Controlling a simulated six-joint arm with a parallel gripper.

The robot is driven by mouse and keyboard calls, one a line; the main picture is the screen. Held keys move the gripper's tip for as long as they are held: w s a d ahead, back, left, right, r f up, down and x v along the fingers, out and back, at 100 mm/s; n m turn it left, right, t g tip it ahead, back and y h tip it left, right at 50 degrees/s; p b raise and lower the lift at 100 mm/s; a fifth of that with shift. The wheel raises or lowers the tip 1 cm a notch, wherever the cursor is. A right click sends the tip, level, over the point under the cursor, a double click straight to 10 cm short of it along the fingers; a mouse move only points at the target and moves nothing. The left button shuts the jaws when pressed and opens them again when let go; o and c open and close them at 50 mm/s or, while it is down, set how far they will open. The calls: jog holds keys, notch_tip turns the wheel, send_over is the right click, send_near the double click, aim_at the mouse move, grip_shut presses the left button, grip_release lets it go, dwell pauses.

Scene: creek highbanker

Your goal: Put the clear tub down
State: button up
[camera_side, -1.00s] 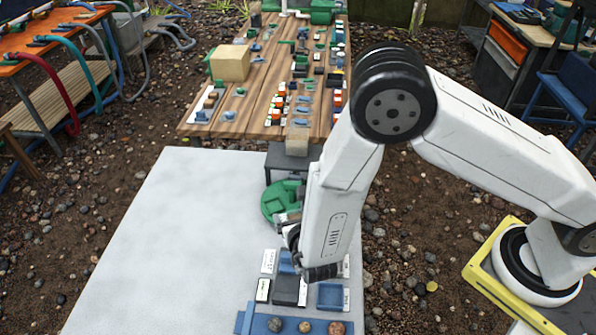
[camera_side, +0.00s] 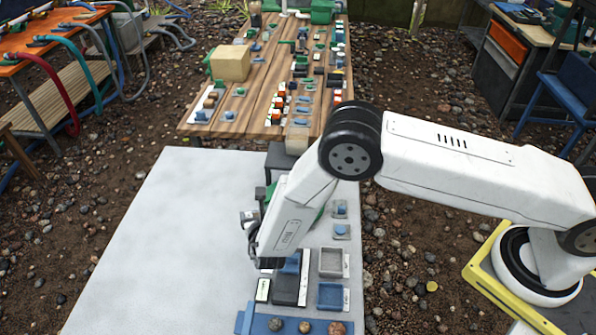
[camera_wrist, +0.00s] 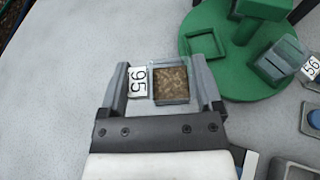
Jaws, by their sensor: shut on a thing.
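My gripper (camera_wrist: 162,84) has its two fingers on either side of a small square clear tub (camera_wrist: 172,85) with brown grains in it, and is shut on it. A white label reading 95 (camera_wrist: 138,82) sits at the tub's left side, between the fingers. The tub is over bare pale tabletop, left of a round green stand (camera_wrist: 240,85) with a square recess (camera_wrist: 206,45). Whether it touches the table, I cannot tell.
Another tub labelled 56 (camera_wrist: 280,60) is on the green stand. Grey (camera_side: 331,262) and blue (camera_side: 330,296) trays lie near the front right, beside a blue rack (camera_side: 262,325) holding stones. The left tabletop (camera_side: 170,240) is clear.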

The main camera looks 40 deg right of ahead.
jog(key=shift+w+a+f, duration=0.25)
jog(key=shift+w+f, duration=0.55)
jog(key=shift+f, duration=0.15)
jog(key=shift+w+f, duration=0.25)
jog(key=shift+f, duration=0.15)
jog(key=shift+w+a+f, duration=0.1)
jog(key=shift+f, duration=1.5)
jog(key=shift+f, duration=0.1)
jog(key=o, duration=1)
jog(key=shift+o, duration=0.2)
